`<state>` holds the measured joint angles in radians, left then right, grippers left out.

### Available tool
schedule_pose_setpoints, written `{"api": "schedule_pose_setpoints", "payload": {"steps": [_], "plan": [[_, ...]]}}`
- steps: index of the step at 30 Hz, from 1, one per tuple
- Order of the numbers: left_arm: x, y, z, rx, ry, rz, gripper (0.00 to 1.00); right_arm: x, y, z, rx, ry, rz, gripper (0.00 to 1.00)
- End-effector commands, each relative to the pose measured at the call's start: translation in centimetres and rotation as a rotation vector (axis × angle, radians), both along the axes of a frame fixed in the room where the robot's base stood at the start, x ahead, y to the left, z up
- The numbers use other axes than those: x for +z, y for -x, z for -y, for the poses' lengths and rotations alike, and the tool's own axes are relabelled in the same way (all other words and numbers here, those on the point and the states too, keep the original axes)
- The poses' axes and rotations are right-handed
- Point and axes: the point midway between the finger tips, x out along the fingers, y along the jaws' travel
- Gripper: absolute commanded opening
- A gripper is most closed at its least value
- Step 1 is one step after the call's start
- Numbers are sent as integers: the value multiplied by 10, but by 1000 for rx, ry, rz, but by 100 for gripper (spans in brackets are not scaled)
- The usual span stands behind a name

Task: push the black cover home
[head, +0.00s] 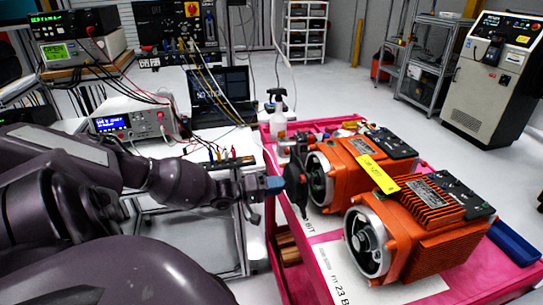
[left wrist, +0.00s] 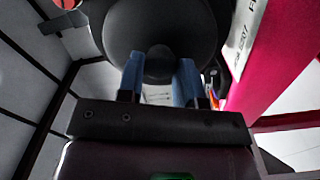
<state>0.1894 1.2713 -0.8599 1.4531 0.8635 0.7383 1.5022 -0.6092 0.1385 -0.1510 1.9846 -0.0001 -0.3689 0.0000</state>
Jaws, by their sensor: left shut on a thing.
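The black cover (head: 296,188) is a round dark disc seen nearly edge-on in the head view, just left of the open round end of the rear orange servo motor (head: 355,165). I cannot tell whether it touches the motor. My left gripper (head: 274,186) reaches it from the left, with blue fingertips. In the left wrist view the cover (left wrist: 160,28) fills the top middle, and the blue fingers (left wrist: 160,80) are shut on its central knob. The motor's end is partly hidden by the cover. My right gripper is not in view.
A second orange motor (head: 420,228) stands in front on the pink cart (head: 480,275), with a blue tray (head: 514,243) at the right. A spray bottle (head: 277,108) stands behind. A bench with instruments and a laptop (head: 222,92) is at the back left. Open floor lies right.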

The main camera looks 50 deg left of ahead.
Motion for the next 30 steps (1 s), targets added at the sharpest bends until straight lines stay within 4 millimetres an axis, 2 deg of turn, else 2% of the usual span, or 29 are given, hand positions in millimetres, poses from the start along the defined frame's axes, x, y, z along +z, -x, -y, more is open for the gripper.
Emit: {"api": "schedule_pose_setpoints", "payload": {"steps": [13, 23, 30], "plan": [[0, -23, 12, -1, 0, 3, 3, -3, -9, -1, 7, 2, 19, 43], [1, -39, 20, -1, 1, 2, 3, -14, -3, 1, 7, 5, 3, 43], [1, -39, 20, -1, 0, 3, 3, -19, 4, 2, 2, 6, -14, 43]]}}
